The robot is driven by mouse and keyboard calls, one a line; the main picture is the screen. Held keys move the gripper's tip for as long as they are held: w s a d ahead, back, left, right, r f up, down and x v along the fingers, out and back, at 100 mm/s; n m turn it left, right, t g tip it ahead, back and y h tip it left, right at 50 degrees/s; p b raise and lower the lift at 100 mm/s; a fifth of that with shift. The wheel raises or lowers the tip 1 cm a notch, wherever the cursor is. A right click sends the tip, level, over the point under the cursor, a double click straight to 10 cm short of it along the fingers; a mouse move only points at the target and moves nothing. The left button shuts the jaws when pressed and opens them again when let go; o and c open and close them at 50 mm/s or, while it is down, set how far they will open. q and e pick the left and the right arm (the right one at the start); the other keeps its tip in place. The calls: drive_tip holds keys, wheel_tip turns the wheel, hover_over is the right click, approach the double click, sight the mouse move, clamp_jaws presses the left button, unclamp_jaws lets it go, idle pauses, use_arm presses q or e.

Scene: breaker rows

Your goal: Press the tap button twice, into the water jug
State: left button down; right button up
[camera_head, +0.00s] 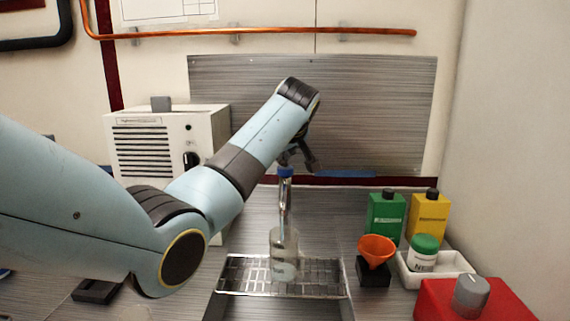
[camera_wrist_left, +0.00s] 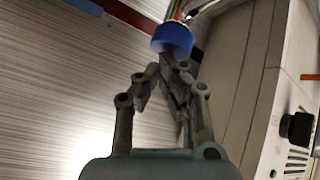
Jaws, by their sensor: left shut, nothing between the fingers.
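The tap (camera_head: 284,198) is a chrome upright with a blue button (camera_head: 285,172) on top. The button also shows in the left wrist view (camera_wrist_left: 173,38), just beyond my fingertips. The water jug (camera_head: 284,246) is clear and stands upright below the tap on a metal grate (camera_head: 240,277). I cannot tell how much water is in it. My left gripper (camera_head: 297,160) is at the button's height or slightly above, right beside it. Its fingers are shut and empty in the left wrist view (camera_wrist_left: 172,72). I cannot tell whether they touch the button. My right gripper is out of view.
A grey-white box with vents (camera_head: 165,135) stands behind my left arm. On the right are green (camera_head: 386,216) and yellow (camera_head: 429,214) bottles, an orange funnel (camera_head: 376,248), a white tray (camera_head: 445,266) with a green-lidded jar, and a red box with a grey knob (camera_head: 470,296).

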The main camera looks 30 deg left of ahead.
use_arm(q)
drive_tip(key=shift+f, duration=0.1)
idle(0.3)
drive_tip(key=shift+r+p, duration=1.25)
drive_tip(key=shift+r, duration=0.1)
drive_tip(key=shift+w, duration=0.1)
wheel_tip(320, 180, up, 5)
drive_tip(key=p, duration=0.4)
drive_tip(key=shift+p, duration=0.35)
drive_tip(key=shift+f, duration=0.1)
